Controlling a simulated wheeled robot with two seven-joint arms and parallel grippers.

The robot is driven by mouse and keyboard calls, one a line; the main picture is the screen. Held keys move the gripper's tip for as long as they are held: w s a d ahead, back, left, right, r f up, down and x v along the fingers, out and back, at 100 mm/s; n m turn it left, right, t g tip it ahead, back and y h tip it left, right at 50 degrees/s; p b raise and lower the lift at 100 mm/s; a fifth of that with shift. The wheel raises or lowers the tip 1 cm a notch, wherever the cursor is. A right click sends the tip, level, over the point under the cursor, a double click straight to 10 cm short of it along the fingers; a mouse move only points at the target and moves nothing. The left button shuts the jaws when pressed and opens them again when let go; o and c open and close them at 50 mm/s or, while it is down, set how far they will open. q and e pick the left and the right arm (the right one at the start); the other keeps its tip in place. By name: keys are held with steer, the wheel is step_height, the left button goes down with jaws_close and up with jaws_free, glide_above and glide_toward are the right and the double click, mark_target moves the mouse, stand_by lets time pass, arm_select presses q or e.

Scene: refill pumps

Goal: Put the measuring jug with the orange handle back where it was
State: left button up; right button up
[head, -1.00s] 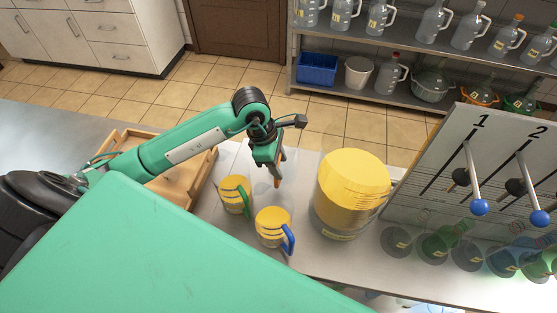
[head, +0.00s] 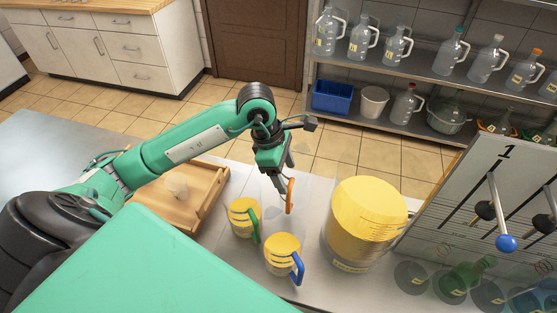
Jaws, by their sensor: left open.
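The measuring jug with the orange handle (head: 290,196) is clear and looks empty. Its see-through body is faint, behind the blue-handled jug, and seems to stand upright on the counter. My left gripper (head: 281,184) is open, right beside the orange handle; I cannot tell whether it touches it. A jug with a green handle (head: 242,218) holds yellow liquid and stands just left. A jug with a blue handle (head: 281,254), also with yellow liquid, stands in front. My right gripper is not in view.
A large yellow-filled container (head: 366,225) stands close on the right. A wooden tray (head: 207,205) with a small pale item lies left. A panel with levers (head: 481,185) rises at far right, with bottles below. Shelves of jugs stand behind, across the floor.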

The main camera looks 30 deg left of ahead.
arm_select(q)
steer(key=b+v, duration=0.1)
steer(key=v, duration=0.5)
stand_by(0.4)
